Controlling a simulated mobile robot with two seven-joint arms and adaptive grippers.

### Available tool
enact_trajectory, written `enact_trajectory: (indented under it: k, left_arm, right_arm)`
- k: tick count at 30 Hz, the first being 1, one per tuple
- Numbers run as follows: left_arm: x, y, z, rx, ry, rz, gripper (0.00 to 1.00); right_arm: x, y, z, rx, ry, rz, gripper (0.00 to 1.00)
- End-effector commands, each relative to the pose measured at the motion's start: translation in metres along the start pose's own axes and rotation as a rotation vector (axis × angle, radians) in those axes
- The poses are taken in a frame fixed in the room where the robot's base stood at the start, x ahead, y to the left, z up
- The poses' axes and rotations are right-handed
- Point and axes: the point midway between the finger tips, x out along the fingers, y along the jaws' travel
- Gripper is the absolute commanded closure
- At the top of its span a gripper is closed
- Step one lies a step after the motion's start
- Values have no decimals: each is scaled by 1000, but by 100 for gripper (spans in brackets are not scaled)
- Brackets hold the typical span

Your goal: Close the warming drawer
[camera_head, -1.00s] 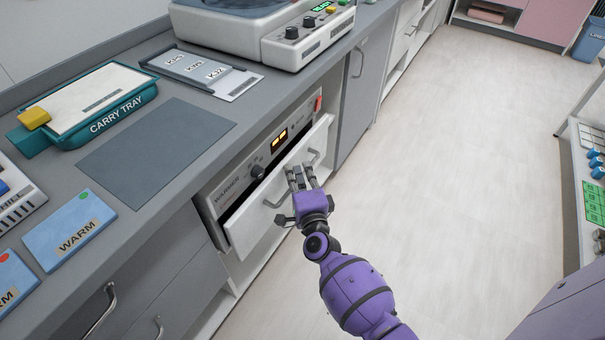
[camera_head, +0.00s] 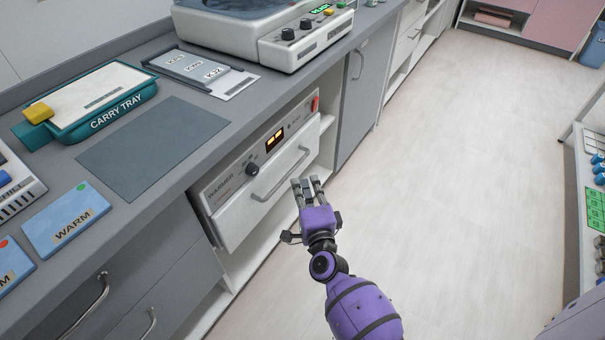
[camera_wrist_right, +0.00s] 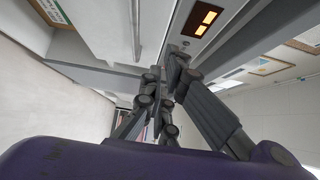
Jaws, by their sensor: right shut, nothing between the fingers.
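The warming drawer (camera_head: 262,192) is a white front with a grey bar handle (camera_head: 282,176), set in the counter under the warmer's control panel (camera_head: 246,163). My right gripper (camera_head: 307,183), purple with grey fingers, is shut and empty, in front of the drawer's right part and apart from the handle. In the right wrist view, the fingers (camera_wrist_right: 166,78) lie in front of the white drawer front (camera_wrist_right: 105,28), near the panel's lit orange display (camera_wrist_right: 207,18). My left gripper is not in view.
The countertop above holds a teal carry tray (camera_head: 62,133), a dark mat (camera_head: 150,150), blue WARM packs (camera_head: 68,222) and a grey machine (camera_head: 262,38). An open shelf (camera_head: 240,262) lies under the drawer. The pale floor (camera_head: 450,190) to the right is clear.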

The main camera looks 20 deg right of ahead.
Motion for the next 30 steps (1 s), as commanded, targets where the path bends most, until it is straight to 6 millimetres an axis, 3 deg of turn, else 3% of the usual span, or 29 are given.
enact_trajectory:
  k: [3,9,15,21,26,30]
  left_arm:
    - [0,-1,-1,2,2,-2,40]
    - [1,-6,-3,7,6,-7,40]
    - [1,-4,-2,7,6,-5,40]
    - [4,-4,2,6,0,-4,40]
    - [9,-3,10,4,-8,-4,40]
    - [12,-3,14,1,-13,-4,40]
  right_arm:
    - [-26,-1,0,2,0,-1,100]
    - [-54,-1,1,2,0,-3,100]
    - [-61,-2,0,2,0,-5,100]
    - [-54,-8,-4,-105,-80,-41,100]
    - [-60,-24,19,-252,-299,-121,100]
    - [-87,-22,44,-276,-517,-136,100]
